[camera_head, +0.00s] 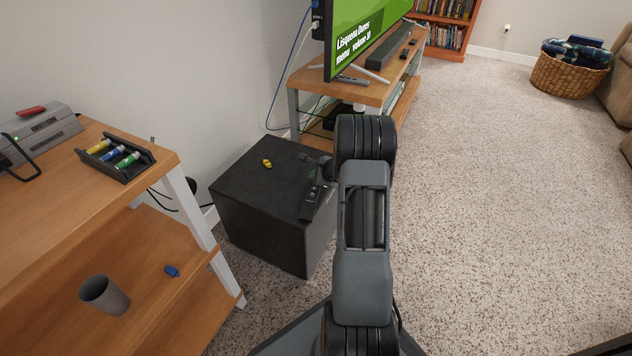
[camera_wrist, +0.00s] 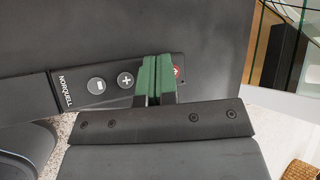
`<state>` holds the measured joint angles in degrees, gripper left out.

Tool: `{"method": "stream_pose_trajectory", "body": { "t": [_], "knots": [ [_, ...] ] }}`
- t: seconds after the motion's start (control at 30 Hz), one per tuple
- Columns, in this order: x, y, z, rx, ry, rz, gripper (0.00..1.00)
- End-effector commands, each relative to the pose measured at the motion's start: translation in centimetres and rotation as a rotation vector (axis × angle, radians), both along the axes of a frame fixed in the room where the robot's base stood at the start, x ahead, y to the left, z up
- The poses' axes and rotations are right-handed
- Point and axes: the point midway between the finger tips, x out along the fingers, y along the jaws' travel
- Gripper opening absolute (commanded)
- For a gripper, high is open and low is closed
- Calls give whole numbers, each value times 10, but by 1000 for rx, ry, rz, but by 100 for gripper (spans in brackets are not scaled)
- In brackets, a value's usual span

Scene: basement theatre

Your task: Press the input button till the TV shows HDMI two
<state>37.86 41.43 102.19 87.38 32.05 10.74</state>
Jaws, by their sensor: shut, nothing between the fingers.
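A black remote (camera_head: 312,197) lies on top of a black cube (camera_head: 245,185) in the head view. In the wrist view the remote (camera_wrist: 65,86) shows the word NORQUELL, a round grey button with a dark mark (camera_wrist: 96,85), a plus button (camera_wrist: 125,79) and a red button (camera_wrist: 178,72). My gripper (camera_wrist: 155,79) is shut and empty, its green fingertips over the remote between the plus and red buttons. Contact is unclear; the fingers hide that stretch of the remote. The TV (camera_head: 357,42) has a green screen reading "Lisquena Dunes", "menu" and "volume", cut off at the top.
A small yellow object (camera_head: 267,163) lies on the cube. The wooden TV stand (camera_head: 375,92) with glass shelves is behind it. A wooden shelf unit (camera_head: 150,160) with a black tray (camera_head: 118,176) and a grey cup (camera_head: 105,295) is left. Carpet (camera_head: 500,200) is open at right.

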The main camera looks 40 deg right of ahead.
Motion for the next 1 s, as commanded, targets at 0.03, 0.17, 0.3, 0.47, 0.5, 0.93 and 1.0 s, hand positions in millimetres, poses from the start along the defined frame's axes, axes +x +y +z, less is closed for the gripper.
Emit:
{"method": "stream_pose_trajectory", "body": {
  "t": [0.03, 0.17, 0.3, 0.47, 0.5, 0.93, 1.0],
  "knots": [
    [0, 0, 4, 0, 0, 0, 0],
    [0, 0, 5, 0, 0, 0, 0],
    [0, 0, 4, 0, 0, 0, 0],
    [0, 0, 7, -1, 0, 1, 0],
    [0, 0, 8, -1, 0, 1, 0],
    [0, 0, 49, -1, 0, 1, 0],
    [0, 0, 56, -1, 0, 1, 0]
  ]
}}
